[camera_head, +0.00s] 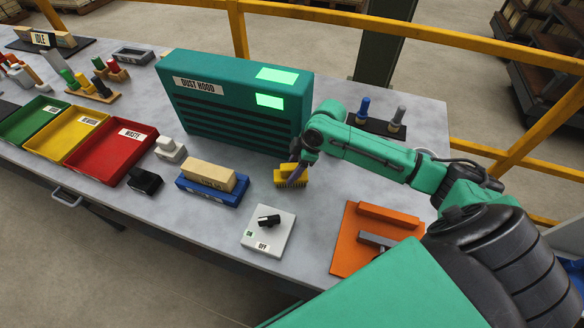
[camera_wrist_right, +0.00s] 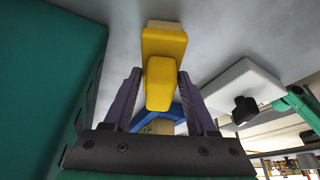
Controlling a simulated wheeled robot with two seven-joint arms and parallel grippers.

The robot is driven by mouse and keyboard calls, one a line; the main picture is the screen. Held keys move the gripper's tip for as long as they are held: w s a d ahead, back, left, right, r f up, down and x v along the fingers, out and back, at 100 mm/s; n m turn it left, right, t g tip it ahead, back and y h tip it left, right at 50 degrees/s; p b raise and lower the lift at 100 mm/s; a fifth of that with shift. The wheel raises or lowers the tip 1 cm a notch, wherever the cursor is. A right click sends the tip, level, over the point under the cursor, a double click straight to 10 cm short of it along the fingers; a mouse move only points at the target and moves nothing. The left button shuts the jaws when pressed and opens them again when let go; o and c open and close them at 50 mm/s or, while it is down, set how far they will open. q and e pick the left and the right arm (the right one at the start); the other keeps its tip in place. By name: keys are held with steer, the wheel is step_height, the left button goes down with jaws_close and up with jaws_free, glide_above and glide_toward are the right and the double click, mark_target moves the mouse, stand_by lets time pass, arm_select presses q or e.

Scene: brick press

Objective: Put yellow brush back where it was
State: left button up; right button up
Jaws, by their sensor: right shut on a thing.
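In the right wrist view the brush (camera_wrist_right: 163,42) shows between the two purple fingers of the gripper (camera_wrist_right: 159,82). The bristles are at or very near the table top; I cannot tell whether they touch. A dark holder (camera_head: 364,124) behind carries a blue-handled tool (camera_head: 363,108) and a grey-handled tool (camera_head: 397,117). My left gripper is out of view.
The green dust hood (camera_head: 230,110) stands close behind the brush. A tan brick on a blue block (camera_head: 212,193) is to its left. A white switch box (camera_head: 268,232) and an orange board (camera_head: 345,245) are in front. Red, yellow and green trays lie left. Bare table lies right of the brush.

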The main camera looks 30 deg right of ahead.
steer(key=o, duration=1.2)
steer(key=shift+f, duration=0.1)
steer(key=b+v, duration=0.1)
steer(key=v, duration=1.1)
steer(key=shift+a, duration=0.1)
